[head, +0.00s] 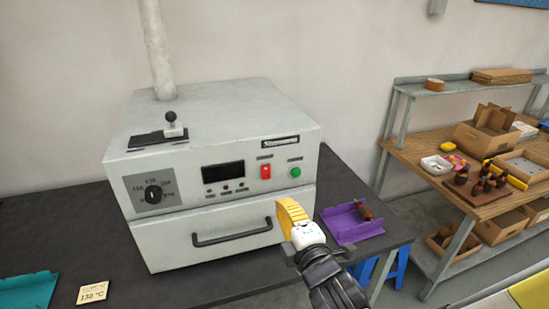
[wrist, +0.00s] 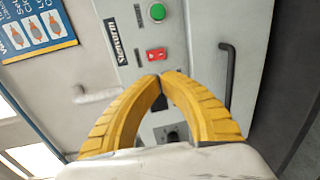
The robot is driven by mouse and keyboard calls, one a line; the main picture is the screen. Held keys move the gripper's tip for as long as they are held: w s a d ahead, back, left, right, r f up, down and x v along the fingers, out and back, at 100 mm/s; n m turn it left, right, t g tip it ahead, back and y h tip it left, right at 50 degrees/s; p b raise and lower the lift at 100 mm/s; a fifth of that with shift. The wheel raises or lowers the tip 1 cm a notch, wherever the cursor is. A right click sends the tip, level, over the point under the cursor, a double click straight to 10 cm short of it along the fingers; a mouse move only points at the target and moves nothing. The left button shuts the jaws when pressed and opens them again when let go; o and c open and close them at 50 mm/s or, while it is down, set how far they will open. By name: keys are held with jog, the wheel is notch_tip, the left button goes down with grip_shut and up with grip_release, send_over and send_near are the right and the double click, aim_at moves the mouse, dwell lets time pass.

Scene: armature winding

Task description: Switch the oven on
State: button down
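The oven (head: 235,125) is a pale grey box on a dark bench. Its front panel has a red rocker switch (head: 266,171), a round green button (head: 295,172), a dark display (head: 223,170) and a black dial (head: 153,194). In the wrist view the red switch (wrist: 156,54) lies just beyond my fingertips, with the green button (wrist: 157,12) farther on. My gripper (head: 288,208) is in front of the oven's lower right, apart from the panel in the head view. Its yellow fingers (wrist: 160,76) meet at the tips with nothing between them. The switch's position cannot be told.
The oven's drawer handle (head: 238,232) sits below the panel. A purple tray (head: 348,226) with a part is on the bench at right. A teal tray (head: 28,292) and a 130 °C card (head: 92,292) lie at front left. A wooden workbench (head: 428,136) with boxes stands right.

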aim_at(264, 176)
jog(key=shift+w+a, duration=0.1)
jog(key=shift+w, duration=0.1)
jog(key=b+x, duration=0.2)
jog(key=x, duration=1.1)
jog(key=shift+w+f, duration=0.1)
jog(key=shift+w, duration=0.25)
